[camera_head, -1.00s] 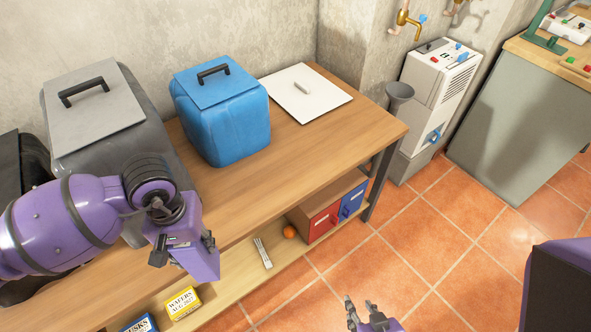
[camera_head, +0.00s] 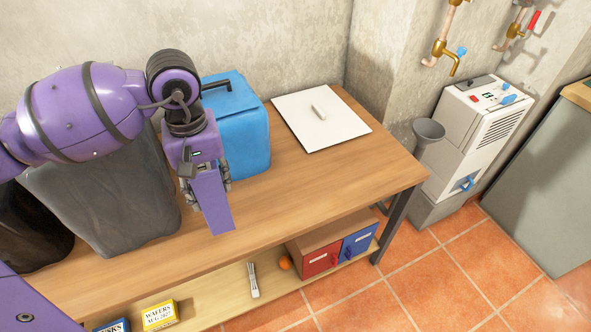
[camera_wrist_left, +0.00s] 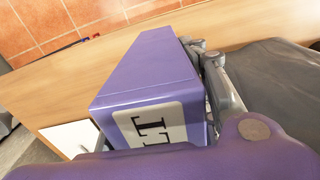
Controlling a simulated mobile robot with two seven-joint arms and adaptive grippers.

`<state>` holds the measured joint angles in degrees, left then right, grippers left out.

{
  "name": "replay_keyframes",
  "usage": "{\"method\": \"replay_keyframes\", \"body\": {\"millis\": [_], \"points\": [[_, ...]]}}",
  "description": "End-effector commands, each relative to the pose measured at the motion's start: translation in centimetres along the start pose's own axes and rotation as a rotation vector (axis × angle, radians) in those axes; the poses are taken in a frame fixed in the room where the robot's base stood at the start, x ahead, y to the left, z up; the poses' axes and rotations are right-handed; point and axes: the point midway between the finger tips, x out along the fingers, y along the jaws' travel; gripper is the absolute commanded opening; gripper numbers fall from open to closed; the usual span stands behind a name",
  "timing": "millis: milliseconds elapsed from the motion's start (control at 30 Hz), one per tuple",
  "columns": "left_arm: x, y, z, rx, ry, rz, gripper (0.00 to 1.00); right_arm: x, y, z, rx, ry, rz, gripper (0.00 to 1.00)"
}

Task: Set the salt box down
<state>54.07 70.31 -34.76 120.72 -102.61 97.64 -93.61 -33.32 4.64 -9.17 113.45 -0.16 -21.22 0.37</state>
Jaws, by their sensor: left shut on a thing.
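The salt box is a tall purple box (camera_head: 213,205) with a pale label partly showing in the left wrist view (camera_wrist_left: 150,72). My left gripper (camera_head: 207,184) is shut on it, with a finger at either side. The box is upright or slightly tilted, over the wooden table top (camera_head: 290,195), in front of the blue cooler. Whether its lower end touches the wood cannot be told. My right gripper is not in view.
The blue cooler (camera_head: 245,130) and a grey covered bin (camera_head: 100,200) stand behind the box and to its left. A white board (camera_head: 320,132) with a small pale piece lies at the back right. Bare wood lies right of the box. A lower shelf (camera_head: 215,307) holds small boxes.

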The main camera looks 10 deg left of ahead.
Motion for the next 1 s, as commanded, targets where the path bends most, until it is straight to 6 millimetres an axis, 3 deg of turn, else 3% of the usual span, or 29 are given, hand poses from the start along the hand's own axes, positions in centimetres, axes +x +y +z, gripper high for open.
{"method": "replay_keyframes", "body": {"millis": [133, 267, 500, 600, 800, 1000], "points": [[-1.4, 0.6, -1.3, -0.068, 0.0, 0.011, 0.0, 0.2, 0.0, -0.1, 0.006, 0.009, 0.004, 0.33], [-0.8, 3.0, -2.4, -0.072, -0.001, 0.015, 0.0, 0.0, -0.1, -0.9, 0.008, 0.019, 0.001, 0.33], [1.7, 8.2, -4.8, -0.07, 0.0, 0.014, 0.0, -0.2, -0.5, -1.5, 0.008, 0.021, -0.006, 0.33], [3.9, 9.6, -5.5, -0.071, -0.003, 0.012, 0.0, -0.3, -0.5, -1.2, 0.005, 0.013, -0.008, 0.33], [6.6, 11.6, -6.6, -0.069, 0.0, 0.011, 0.0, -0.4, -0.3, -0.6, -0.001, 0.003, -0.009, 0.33], [7.6, 12.3, -7.0, -0.069, 0.001, 0.011, 0.0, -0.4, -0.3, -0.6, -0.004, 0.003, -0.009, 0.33]]}}
